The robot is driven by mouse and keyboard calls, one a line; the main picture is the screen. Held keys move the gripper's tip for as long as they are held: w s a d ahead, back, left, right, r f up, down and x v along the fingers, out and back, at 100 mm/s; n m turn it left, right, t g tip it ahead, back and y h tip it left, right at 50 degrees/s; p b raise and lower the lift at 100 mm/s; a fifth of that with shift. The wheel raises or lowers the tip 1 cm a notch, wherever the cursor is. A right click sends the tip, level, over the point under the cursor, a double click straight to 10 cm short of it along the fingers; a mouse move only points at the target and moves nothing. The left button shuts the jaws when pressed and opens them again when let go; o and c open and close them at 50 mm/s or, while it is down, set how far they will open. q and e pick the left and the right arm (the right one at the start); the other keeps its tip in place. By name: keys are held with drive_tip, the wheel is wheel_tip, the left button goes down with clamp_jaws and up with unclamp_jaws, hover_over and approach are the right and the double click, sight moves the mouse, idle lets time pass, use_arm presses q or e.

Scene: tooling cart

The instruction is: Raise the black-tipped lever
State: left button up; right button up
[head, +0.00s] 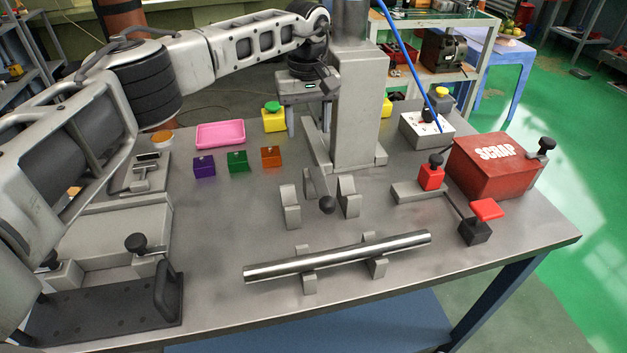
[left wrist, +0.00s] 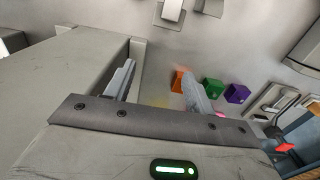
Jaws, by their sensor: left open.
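A lever with a black ball tip (head: 327,205) slants down toward me from the foot of the grey column (head: 357,110), its ball low between two grey brackets. My left gripper (head: 309,124) is open and empty, beside the column's left side and behind the lever. In the left wrist view the open fingers (left wrist: 157,85) point over the bench, next to a large grey block face (left wrist: 70,75) on the left. I cannot make out the lever in that view. My right gripper is not in view.
Purple (head: 204,167), green (head: 237,162) and orange (head: 270,157) blocks and a pink tray (head: 220,134) lie left of the column. A steel bar (head: 340,257) rests on supports in front.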

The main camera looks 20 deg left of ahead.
use_arm(q)
drive_tip(key=shift+s+d+p, duration=0.2)
drive_tip(key=shift+s+d, duration=0.2)
drive_tip(key=shift+s, duration=0.2)
drive_tip(key=shift+s+d+p, duration=0.2)
drive_tip(key=shift+s+d, duration=0.2)
drive_tip(key=shift+s, duration=0.2)
drive_tip(key=s+d+r+p, duration=0.1)
drive_tip(key=s+d+r, duration=0.2)
drive_tip(key=s+r, duration=0.2)
drive_tip(key=shift+d, duration=0.15)
idle(0.3)
idle(0.7)
